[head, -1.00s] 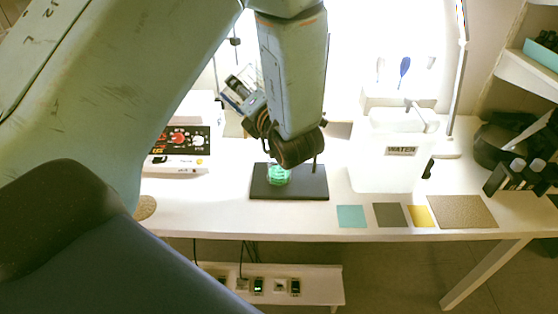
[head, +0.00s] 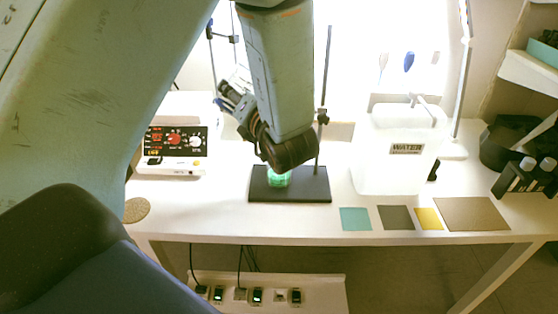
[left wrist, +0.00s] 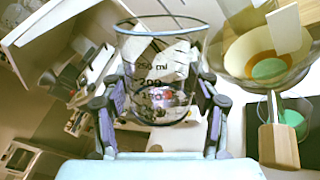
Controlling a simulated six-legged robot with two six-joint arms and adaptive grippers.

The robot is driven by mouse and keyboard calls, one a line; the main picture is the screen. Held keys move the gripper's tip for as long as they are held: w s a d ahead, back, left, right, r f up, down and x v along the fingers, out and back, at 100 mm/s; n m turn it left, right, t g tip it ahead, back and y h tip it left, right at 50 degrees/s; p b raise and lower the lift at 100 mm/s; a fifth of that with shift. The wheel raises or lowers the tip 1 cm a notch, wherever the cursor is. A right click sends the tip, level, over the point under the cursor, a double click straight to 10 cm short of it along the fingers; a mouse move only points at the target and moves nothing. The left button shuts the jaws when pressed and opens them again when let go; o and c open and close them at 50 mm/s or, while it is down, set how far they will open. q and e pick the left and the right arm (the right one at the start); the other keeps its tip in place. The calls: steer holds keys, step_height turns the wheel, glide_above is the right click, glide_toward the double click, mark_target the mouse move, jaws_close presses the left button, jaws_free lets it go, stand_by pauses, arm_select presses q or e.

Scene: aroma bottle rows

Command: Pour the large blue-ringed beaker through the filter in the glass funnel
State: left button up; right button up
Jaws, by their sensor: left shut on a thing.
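My left gripper (left wrist: 160,95) is shut on the clear graduated beaker (left wrist: 158,62), one finger on each side of it, in the left wrist view. In the head view my wrist hides the funnel and held beaker.
A red-dialled instrument (head: 175,150) stands left on the white bench. A white WATER tank (head: 385,165) is right of the stand rod (head: 326,70). Coloured mats (head: 355,219) lie along the front edge, with dark bottles (head: 520,178) at the far right.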

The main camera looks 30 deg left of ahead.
arm_select(q)
steer(key=shift+s+a+f+n+t+b, duration=0.15)
steer(key=shift+f+n+b, duration=0.45)
steer(key=shift+b, duration=0.9)
steer(key=shift+s+f+n+t+b, duration=0.1)
steer(key=shift+s+f+n+b, duration=0.35)
steer(key=shift+b, duration=1)
steer(key=shift+a+f+n+t+b, duration=0.1)
steer(key=shift+f+n+b, duration=0.6)
steer(key=shift+b, duration=0.8)
steer(key=b, duration=0.1)
steer(key=f+n+b, duration=0.1)
steer(key=b, duration=0.1)
steer(key=shift+s+a, duration=0.15)
steer(key=shift+s, duration=0.15)
steer(key=n+b, duration=0.1)
steer(key=b, duration=0.2)
steer(key=s+f+n+b, duration=0.1)
steer(key=b, duration=0.2)
steer(key=f+n+b, duration=0.1)
steer(key=b, duration=0.1)
steer(key=shift+s+a+f+n+b, duration=0.1)
steer(key=shift+s+a+n+b, duration=0.15)
steer(key=shift+a+b, duration=0.15)
